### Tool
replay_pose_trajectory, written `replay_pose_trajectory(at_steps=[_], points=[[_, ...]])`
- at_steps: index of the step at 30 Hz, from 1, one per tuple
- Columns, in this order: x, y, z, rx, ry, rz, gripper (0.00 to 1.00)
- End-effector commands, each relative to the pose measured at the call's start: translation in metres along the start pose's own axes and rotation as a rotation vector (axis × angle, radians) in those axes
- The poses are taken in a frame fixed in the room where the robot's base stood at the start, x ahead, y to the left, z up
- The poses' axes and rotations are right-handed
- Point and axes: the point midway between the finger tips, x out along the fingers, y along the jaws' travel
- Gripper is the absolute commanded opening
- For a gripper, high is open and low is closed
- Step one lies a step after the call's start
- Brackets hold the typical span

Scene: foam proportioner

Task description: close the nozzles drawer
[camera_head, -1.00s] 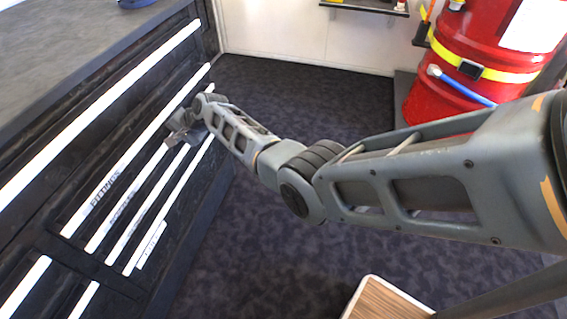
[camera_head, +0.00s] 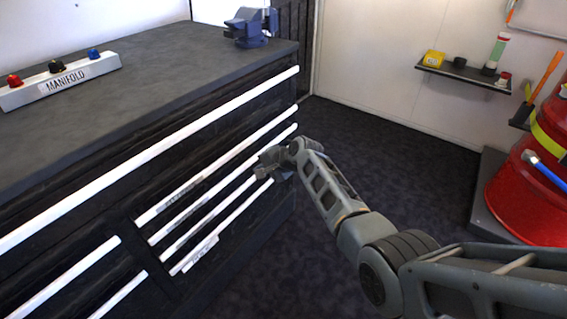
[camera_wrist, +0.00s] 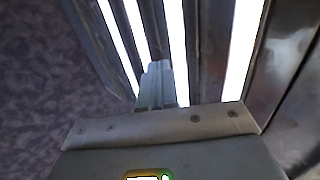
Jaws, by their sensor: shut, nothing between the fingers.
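The dark cabinet (camera_head: 120,175) has several drawers with long white handle strips. In its right-hand stack, the upper strip (camera_head: 225,160) carries a grey label (camera_head: 180,196), too small to read surely. A white tag (camera_head: 200,255) sits by the lowest strip. My gripper (camera_head: 262,166) is at the right end of this stack, by the lower strips. In the wrist view its fingers (camera_wrist: 156,85) are together and empty, pointing at the white strips (camera_wrist: 175,50). I cannot tell whether they touch.
The worktop holds a manifold block (camera_head: 60,82) and a blue vise (camera_head: 250,28). The dark floor (camera_head: 370,135) between cabinet and drum is clear.

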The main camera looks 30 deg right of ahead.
Motion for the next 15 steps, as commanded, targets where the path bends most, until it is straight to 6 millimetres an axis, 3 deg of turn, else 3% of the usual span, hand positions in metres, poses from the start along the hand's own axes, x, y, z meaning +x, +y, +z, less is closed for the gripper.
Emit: replay_pose_trajectory(at_steps=[15], points=[[-0.074, 0.002, 0.000, 0.001, 0.001, 0.003, 0.00]])
